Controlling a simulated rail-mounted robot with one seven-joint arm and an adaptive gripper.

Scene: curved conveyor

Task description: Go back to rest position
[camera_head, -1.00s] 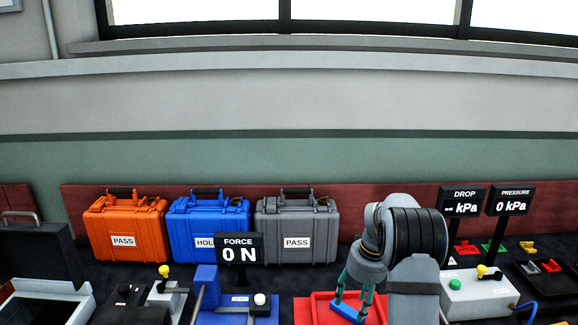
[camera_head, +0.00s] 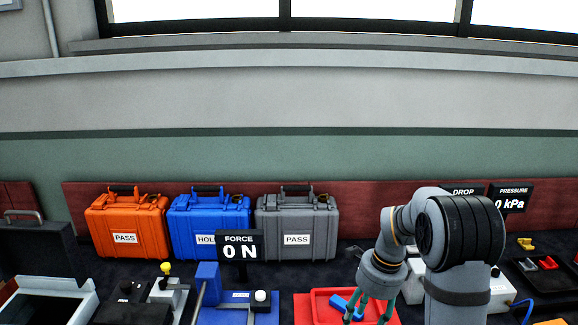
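My gripper (camera_head: 368,314), with teal fingers, hangs from my grey arm at the lower right of centre. Its fingers are spread apart with a gap between them, and it looks open and empty. The fingertips are close to the bottom edge of the picture. A blue piece (camera_head: 342,303) lies in a red tray (camera_head: 304,309), just behind and left of the fingers, which partly cover it.
Orange (camera_head: 127,232), blue (camera_head: 209,229) and grey (camera_head: 297,230) cases stand along the back. The force display (camera_head: 239,246) reads 0 N. A blue force fixture (camera_head: 234,314) stands left of the tray. My arm partly hides the drop display (camera_head: 464,191) and a white box.

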